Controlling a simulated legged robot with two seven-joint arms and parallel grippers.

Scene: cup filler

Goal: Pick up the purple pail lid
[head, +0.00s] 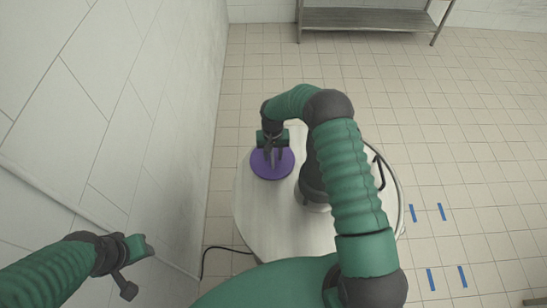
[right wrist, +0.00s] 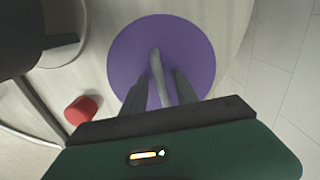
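The purple pail lid (head: 262,171) lies flat on the left part of the round pale table (head: 262,222). It also shows in the right wrist view (right wrist: 195,50) as a purple disc with a thin grey handle (right wrist: 157,65) across its middle. My right gripper (head: 274,160) is at the lid from above, and it shows in the right wrist view too (right wrist: 158,88). Its two dark fingers are apart, one on each side of the handle's near end. Whether they touch it I cannot tell. My left gripper (head: 132,268) hangs at the lower left, away from the table.
A small red object (right wrist: 82,109) is left of the lid in the right wrist view. A dark machine-like part stands at the upper left there. A white wall (head: 130,100) rises left of the table. A metal shelf (head: 365,20) stands far back. Blue tape marks the floor.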

